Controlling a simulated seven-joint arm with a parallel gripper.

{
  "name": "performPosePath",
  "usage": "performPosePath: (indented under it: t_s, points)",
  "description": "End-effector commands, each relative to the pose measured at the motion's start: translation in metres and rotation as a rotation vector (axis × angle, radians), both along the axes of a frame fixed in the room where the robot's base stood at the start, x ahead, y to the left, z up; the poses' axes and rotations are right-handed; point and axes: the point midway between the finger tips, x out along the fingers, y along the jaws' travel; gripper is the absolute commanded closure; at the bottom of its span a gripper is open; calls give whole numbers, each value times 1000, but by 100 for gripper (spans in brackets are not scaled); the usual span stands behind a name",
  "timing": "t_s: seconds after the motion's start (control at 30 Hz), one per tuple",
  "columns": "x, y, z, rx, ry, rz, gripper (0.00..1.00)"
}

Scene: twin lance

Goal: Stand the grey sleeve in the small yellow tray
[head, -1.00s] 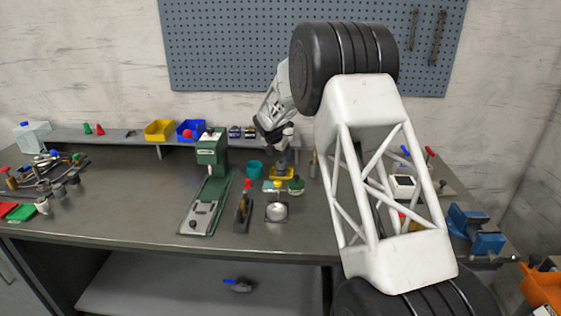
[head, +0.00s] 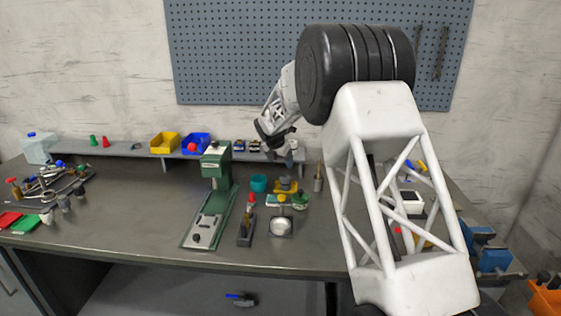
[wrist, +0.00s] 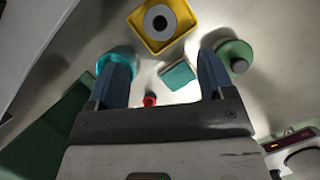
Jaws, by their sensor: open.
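The small yellow tray (wrist: 155,48) is at the top of the wrist view, and at mid-bench in the head view (head: 287,188). The grey sleeve (wrist: 174,22) shows in the wrist view as a pale ring with a dark hole, end-on. It stands upright inside the tray, with the yellow walls around it. In the head view the sleeve is too small to make out clearly. My gripper (wrist: 163,68) is open, with nothing between its two fingers. It is apart from the sleeve; in the head view my gripper (head: 274,143) is above and behind the tray.
Close to the tray are a teal cup (head: 258,183), a green round piece (head: 300,201) and a teal-topped block (wrist: 177,75). A metal bowl (head: 281,226) sits in front. A green press (head: 215,180) stands left. A shelf with yellow (head: 163,143) and blue bins runs behind.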

Motion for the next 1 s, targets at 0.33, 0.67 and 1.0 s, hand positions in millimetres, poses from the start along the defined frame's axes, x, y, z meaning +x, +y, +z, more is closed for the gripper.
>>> performPosePath:
  t_s: [0.33,0.67,1.0]
  points:
    - [0,0,0,1,0,-2,25]
    - [-23,-21,26,42,-13,-108,25]
    - [-90,-73,83,158,-45,-404,25]
